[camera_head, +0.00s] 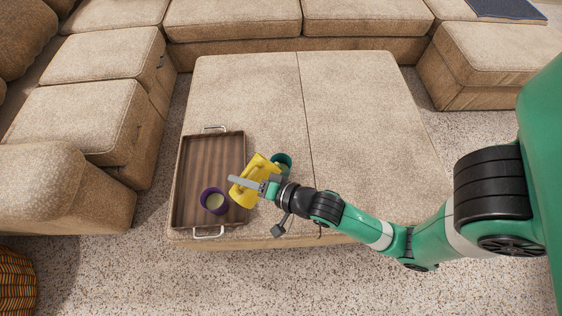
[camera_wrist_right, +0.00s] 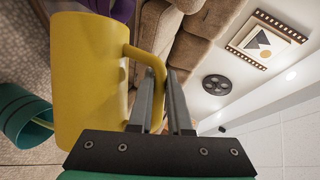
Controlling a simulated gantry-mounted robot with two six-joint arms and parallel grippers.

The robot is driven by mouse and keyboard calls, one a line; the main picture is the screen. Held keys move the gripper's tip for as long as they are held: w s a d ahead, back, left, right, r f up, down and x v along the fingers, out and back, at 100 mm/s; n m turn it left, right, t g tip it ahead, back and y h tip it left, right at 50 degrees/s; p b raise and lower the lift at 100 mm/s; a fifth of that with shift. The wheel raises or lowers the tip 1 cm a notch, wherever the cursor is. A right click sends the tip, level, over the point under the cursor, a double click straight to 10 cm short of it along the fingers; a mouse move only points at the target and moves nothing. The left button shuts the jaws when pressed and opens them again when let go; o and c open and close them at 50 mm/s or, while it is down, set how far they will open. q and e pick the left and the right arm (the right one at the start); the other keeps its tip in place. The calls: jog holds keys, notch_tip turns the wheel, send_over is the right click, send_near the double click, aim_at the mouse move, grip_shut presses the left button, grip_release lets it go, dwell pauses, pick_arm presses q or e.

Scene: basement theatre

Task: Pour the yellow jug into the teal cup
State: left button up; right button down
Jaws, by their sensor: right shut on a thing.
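The yellow jug (camera_head: 262,168) is held at its handle by my right gripper (camera_head: 243,182), which is shut on it. The jug looks tilted, near the right edge of the tray. The teal cup (camera_head: 284,159) is just right of and partly behind the jug in the head view. In the right wrist view the yellow jug (camera_wrist_right: 85,85) fills the left part, with its handle between my fingers. The teal cup (camera_wrist_right: 22,112) shows close beside it at the left edge, with a pale yellow streak at its mouth. My left gripper is not in view.
A brown wooden tray (camera_head: 192,160) with metal handles lies on the beige ottoman (camera_head: 350,110). A purple cup (camera_head: 205,192) with pale contents stands on the tray. The ottoman's right half is clear apart from my arm. Sofas surround it at the back and left.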

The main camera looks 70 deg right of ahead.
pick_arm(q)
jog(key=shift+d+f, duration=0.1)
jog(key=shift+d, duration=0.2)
pick_arm(e)
jog(key=shift+s+d+r, duration=0.1)
jog(key=shift+d+r, duration=0.2)
jog(key=shift+r, duration=0.2)
dwell(0.5)
